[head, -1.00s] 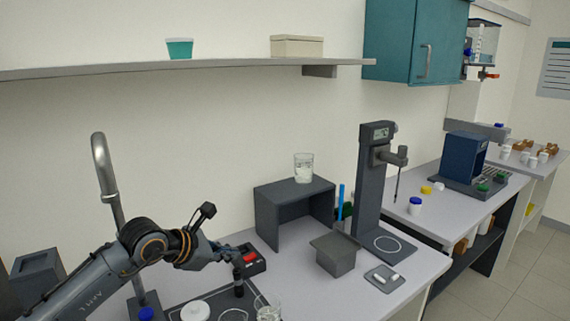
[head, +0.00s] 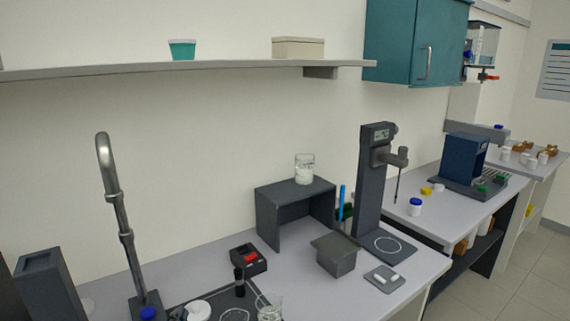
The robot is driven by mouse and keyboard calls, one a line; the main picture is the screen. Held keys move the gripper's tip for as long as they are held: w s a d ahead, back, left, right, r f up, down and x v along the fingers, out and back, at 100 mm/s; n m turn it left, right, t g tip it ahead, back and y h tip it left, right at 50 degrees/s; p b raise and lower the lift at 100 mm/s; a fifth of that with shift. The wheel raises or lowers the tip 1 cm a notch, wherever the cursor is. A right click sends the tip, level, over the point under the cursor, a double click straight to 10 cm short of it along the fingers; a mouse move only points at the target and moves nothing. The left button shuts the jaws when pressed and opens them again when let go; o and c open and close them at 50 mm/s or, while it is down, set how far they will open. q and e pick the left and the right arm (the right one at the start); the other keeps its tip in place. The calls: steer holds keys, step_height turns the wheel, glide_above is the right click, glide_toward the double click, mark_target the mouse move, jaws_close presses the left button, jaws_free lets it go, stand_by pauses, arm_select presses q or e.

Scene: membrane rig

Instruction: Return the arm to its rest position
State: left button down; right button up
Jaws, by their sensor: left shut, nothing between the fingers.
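Neither my left nor my right gripper shows in the head view now, and no part of either arm can be made out for sure. The bench (head: 312,293) in front is free of my arms. A small black upright piece (head: 239,282) stands by the dark tray (head: 210,296) at the bottom. A glass beaker (head: 269,309) is at the bottom edge, partly cut off. A white round lid (head: 198,311) lies to its left.
A tall metal tap (head: 117,205) rises at the left beside a dark box (head: 50,285). A black-and-red device (head: 248,260), a grey stand (head: 295,205) bearing a beaker (head: 304,168), a grey block (head: 336,256) and a tall instrument (head: 372,190) occupy the bench.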

arm_select(q)
steer(key=s+f+n+g+h, duration=0.1)
steer(key=s+f+n+g, duration=0.3)
steer(key=s+f+g, duration=0.55)
steer(key=s+f+n+g+h, duration=0.1)
steer(key=s+f+n+g, duration=0.25)
steer(key=s+f, duration=1)
steer(key=s+f+g+b, duration=0.1)
steer(key=s+f+b, duration=0.15)
steer(key=f, duration=1.05)
steer(key=s+f+g+b, duration=0.1)
steer(key=f+b, duration=0.2)
steer(key=f, duration=1.1)
steer(key=s+a+f+b, duration=0.2)
steer(key=s+f+b, duration=0.2)
steer(key=s+f, duration=1.3)
step_height(320, 180, down, 5)
steer(key=shift+s+a+r+m+g, duration=0.2)
steer(key=shift+m+g, duration=0.2)
steer(key=shift+m, duration=0.05)
arm_select(e)
step_height(320, 180, down, 10)
steer(key=shift+d, duration=0.2)
